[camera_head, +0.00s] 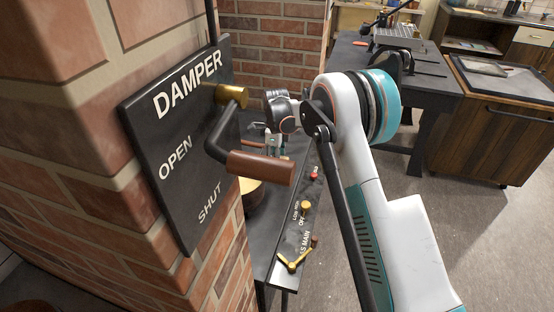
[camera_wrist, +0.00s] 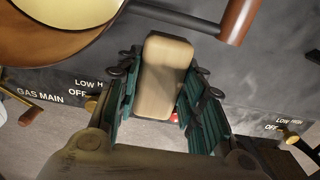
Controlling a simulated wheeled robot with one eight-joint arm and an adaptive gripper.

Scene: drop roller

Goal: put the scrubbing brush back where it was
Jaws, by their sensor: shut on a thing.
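My gripper (camera_wrist: 163,85) shows in the wrist view with its teal fingers on either side of a pale tan, rounded block, which I take to be the scrubbing brush (camera_wrist: 165,65). It is shut on this block and holds it over the dark bench panel. The brush's bristles cannot be made out. In the head view my gripper (camera_head: 274,142) is small, just behind the damper handle, and the brush cannot be made out there.
A damper plate (camera_head: 180,150) on the brick pillar carries a lever with a brown wooden grip (camera_head: 262,167), close to my gripper. The dark bench (camera_head: 288,225) has gas knobs and a brass lever (camera_head: 296,256). A round tan-topped thing (camera_wrist: 55,30) is at the wrist view's upper left.

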